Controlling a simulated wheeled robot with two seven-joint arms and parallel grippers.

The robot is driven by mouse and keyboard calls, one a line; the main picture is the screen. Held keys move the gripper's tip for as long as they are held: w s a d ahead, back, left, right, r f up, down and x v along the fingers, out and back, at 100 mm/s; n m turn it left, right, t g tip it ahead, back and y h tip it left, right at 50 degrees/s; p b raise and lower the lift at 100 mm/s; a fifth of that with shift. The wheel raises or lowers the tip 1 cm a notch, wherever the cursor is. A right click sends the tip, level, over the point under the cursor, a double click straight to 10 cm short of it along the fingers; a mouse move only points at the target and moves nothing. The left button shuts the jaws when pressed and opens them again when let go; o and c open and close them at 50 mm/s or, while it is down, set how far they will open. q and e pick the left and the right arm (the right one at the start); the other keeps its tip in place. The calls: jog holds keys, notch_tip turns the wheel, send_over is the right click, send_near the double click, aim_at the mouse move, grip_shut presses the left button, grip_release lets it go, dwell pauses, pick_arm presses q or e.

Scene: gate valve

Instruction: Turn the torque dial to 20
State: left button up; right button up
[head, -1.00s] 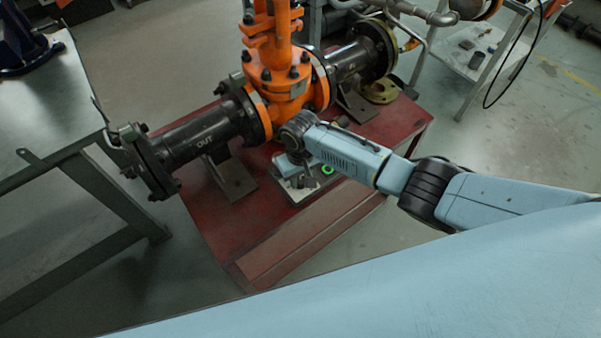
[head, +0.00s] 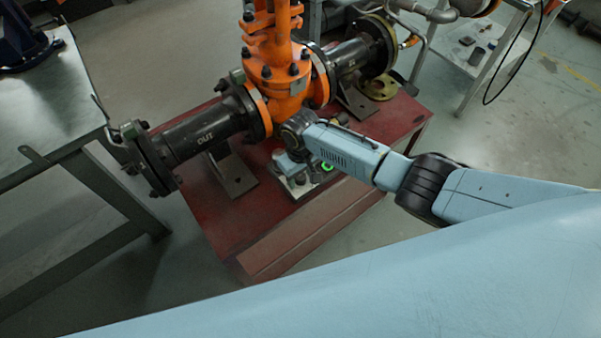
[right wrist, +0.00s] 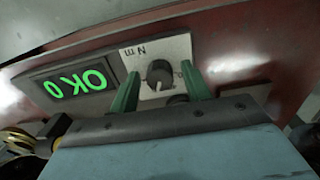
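The torque dial is a dark round knob (right wrist: 160,75) on a light plate marked "N m" in the right wrist view. My right gripper (right wrist: 160,90) is open, with one green finger on each side of the knob and visible gaps between. I cannot tell how deep the fingertips reach. A display (right wrist: 75,84) beside the plate shows "OK" and "0" in green. In the head view my right gripper (head: 298,176) is over the light plate (head: 299,192) and hides the dial; a green lit figure (head: 328,167) shows beside it. My left gripper is not in view.
The orange gate valve (head: 279,75) and its black outlet pipe (head: 205,137) stand just behind the right hand on the red base (head: 235,215). A metal table (head: 50,105) is at the left. The front of the base is clear.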

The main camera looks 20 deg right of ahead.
aim_at(300, 176)
jog(key=shift+r, duration=0.1)
notch_tip(300, 176, up, 13)
jog(key=p, duration=0.4)
jog(key=shift+r, duration=0.15)
dwell(0.4)
